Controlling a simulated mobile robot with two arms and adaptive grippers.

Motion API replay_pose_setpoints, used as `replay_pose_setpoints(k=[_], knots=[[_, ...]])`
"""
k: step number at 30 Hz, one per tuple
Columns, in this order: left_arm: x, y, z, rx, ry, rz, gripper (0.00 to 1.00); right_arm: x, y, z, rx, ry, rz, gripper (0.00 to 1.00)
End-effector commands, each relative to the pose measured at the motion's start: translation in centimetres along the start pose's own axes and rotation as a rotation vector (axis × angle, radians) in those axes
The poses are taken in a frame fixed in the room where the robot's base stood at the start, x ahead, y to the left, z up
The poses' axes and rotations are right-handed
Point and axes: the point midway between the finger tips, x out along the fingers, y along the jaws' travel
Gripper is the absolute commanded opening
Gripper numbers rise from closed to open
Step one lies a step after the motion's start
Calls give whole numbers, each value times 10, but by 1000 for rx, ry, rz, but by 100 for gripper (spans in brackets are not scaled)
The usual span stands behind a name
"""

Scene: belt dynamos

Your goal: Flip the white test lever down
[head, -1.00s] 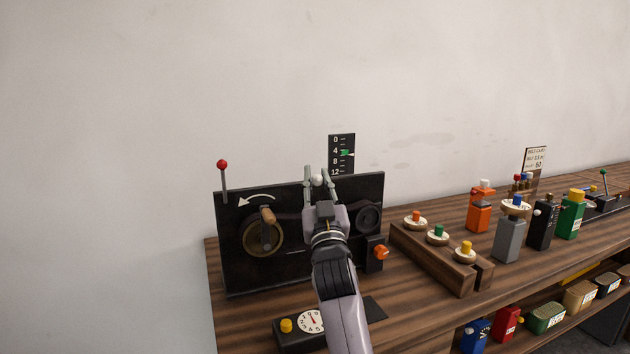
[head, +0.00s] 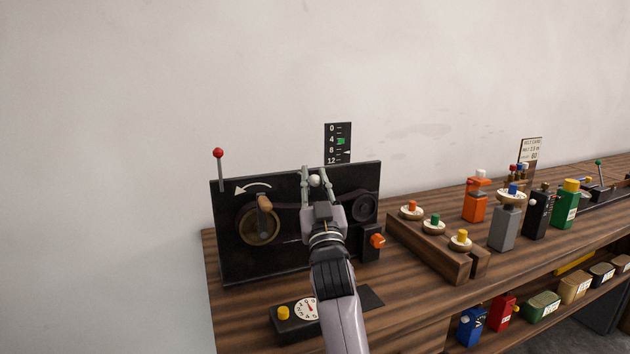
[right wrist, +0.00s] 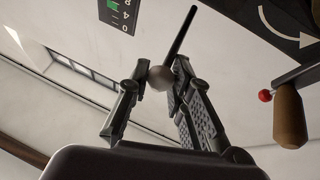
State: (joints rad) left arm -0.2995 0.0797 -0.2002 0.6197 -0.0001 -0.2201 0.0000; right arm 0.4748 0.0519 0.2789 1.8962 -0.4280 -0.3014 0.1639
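The white ball of the test lever (head: 314,181) shows between the fingertips of my right gripper (head: 317,174), in front of the upper edge of the black panel (head: 290,253). In the right wrist view the ball (right wrist: 161,79) sits between the two fingers, with a dark rod running from it. The right gripper's fingers (right wrist: 160,88) are spread around the ball; the right-hand finger is close to it, and I cannot tell whether it touches. My wrist hides part of the panel below. My left gripper is not in view.
The panel carries a brass crank wheel (head: 258,226), a red-ball lever (head: 218,154) and an orange knob (head: 377,241). A scale (head: 337,130) stands behind. A dial box (head: 290,322) lies in front. A wooden rack (head: 440,256) stands right.

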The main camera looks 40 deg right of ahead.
Motion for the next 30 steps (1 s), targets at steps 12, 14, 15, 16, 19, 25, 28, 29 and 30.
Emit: replay_pose_setpoints(k=[12,14,15,16,19,25,28,29,30], knots=[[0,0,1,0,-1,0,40,0,0,2,-2,-7,1,41],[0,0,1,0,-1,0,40,0,0,2,-1,-6,1,41],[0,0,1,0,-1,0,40,0,0,2,-1,-5,1,41],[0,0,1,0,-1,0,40,0,0,2,-1,-5,1,41],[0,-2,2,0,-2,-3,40,-2,0,1,-1,-4,0,41],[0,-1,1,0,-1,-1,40,-28,0,2,0,-6,0,41],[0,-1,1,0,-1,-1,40,-50,0,2,0,-8,0,41],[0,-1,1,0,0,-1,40,-57,0,3,1,-9,0,41],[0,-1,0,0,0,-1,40,-65,0,2,1,-9,0,41]])
